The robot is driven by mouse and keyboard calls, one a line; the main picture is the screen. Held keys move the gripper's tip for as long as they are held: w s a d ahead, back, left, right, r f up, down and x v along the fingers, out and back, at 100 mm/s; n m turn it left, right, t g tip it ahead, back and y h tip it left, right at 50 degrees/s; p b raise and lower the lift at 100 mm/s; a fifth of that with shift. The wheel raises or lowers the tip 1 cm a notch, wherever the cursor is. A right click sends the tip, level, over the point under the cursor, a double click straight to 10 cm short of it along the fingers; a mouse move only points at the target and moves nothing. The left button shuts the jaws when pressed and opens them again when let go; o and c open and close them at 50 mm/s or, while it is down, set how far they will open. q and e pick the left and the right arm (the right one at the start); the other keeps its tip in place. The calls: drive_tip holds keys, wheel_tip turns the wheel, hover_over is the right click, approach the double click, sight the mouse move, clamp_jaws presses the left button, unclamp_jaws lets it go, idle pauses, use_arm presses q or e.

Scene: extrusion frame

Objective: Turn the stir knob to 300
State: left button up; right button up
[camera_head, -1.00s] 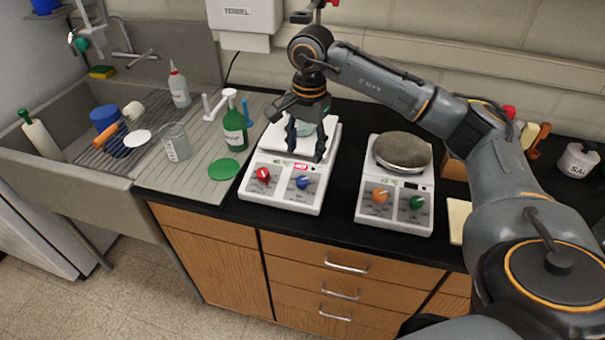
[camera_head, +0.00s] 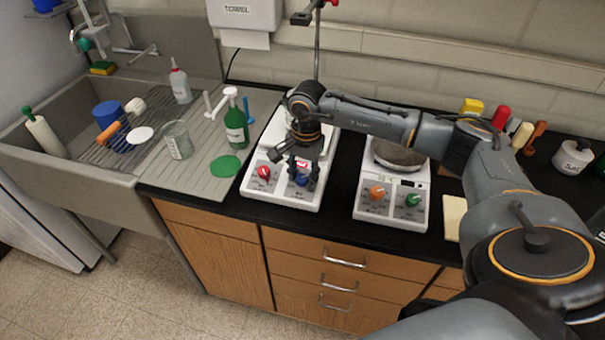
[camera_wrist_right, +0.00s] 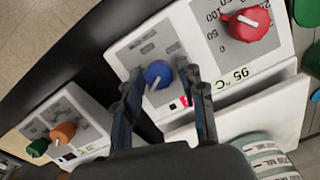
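The left hot plate (camera_head: 257,195) has a red knob (camera_head: 264,172) on its left and a blue knob (camera_head: 302,180) on its right, below a small red display (camera_head: 302,164). The red knob's scale is numbered in the right wrist view, beside a 95 °C label (camera_wrist_right: 238,74). The blue knob (camera_wrist_right: 159,76) has a white pointer line; its marks are too small to read. My right gripper (camera_head: 304,182) is open, fingers pointing down over the panel. In the right wrist view its fingertips stand on either side of the blue knob with visible gaps. My left gripper is out of view.
A second hot plate (camera_head: 391,207) with orange and green knobs stands to the right, bearing a grey round object (camera_head: 398,154). A beaker (camera_wrist_right: 268,152) is close to my right gripper. A green bottle (camera_head: 235,127) and a glass beaker (camera_head: 177,140) stand left, near the sink.

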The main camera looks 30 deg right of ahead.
clamp_jaws()
drive_tip(key=shift+f+m+b, duration=0.2)
drive_tip(key=shift+m+b, duration=0.5)
drive_tip(key=shift+b, duration=0.25)
drive_tip(key=m+b, duration=0.3)
drive_tip(key=m+t+b, duration=0.1)
drive_tip(key=m+b, duration=0.2)
drive_tip(key=shift+s+t, duration=0.2)
drive_tip(key=shift+t, duration=0.1)
drive_tip(key=m+b, duration=0.2)
drive_tip(key=b, duration=0.1)
drive_tip(key=shift+m, duration=0.4)
drive_tip(key=shift+r+m+t+b, duration=0.15)
drive_tip(key=shift+m+t+b, duration=0.15)
drive_tip(key=shift+m+b, duration=0.35)
